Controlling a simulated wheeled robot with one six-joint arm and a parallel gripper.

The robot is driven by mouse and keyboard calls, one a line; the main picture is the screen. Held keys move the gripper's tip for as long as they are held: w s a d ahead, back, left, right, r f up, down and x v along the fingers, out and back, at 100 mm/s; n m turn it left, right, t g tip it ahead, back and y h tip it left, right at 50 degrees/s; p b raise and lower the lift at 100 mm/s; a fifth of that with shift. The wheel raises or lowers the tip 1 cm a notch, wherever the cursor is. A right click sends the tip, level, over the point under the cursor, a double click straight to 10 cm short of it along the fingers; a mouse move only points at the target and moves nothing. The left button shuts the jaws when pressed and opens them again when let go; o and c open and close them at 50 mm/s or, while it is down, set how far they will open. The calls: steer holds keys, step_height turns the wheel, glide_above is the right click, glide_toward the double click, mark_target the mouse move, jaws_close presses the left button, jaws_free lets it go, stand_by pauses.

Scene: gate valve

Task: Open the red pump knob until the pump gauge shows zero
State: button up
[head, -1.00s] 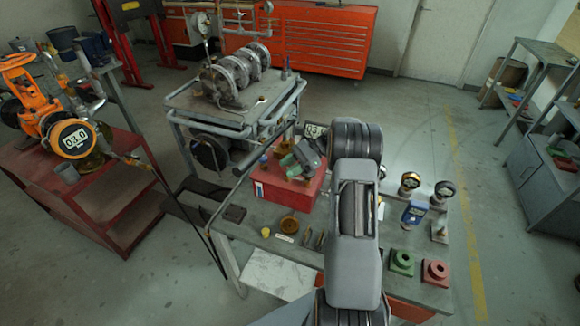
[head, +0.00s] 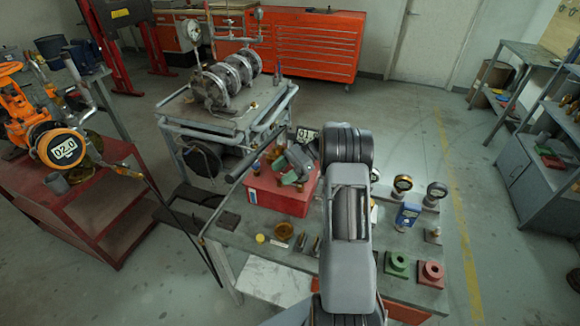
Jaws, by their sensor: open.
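A red box-shaped unit (head: 285,200) stands on the bench and carries a grey and green pump-like body (head: 297,163) with small brass fittings. No red knob can be made out; my arm hides the right side of the unit. On the left, an orange valve assembly (head: 14,105) bears an orange round gauge (head: 62,148) that reads about 02.0.
The bench (head: 225,232) also holds a green block (head: 397,263), a red block (head: 430,272), a blue meter (head: 407,215) and round dial gauges (head: 402,183) at right. A pipe rig (head: 215,105) stands behind. The floor at right is clear up to grey shelves (head: 545,190).

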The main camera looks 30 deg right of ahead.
steer(key=p+v, duration=0.1)
steer(key=v, duration=1.2)
steer(key=shift+d+p, duration=0.3)
steer(key=shift+p, duration=0.05)
steer(key=shift+r, duration=0.1)
steer(key=s+a+r+n+h, duration=0.25)
steer(key=a+r, duration=0.25)
steer(key=a, duration=0.3)
steer(key=s+a+r+n+h, duration=0.2)
steer(key=a+r+n+h, duration=0.2)
steer(key=a, duration=0.3)
steer(key=s+a+n+t+h, duration=0.1)
steer(key=s+a+n+h, duration=0.1)
steer(key=s, duration=0.4)
steer(key=s+a+n+t+h, duration=0.1)
steer(key=s+a+n+h, duration=0.1)
steer(key=s+a+n, duration=0.2)
steer(key=s+a+f+n+t+h, duration=0.1)
steer(key=s+a+n+t+h, duration=0.1)
steer(key=s+n, duration=0.3)
steer(key=shift+s+a+n+h, duration=0.35)
steer(key=shift+s+a+h, duration=0.15)
steer(key=shift+s, duration=0.9)
steer(key=shift+f, duration=0.1)
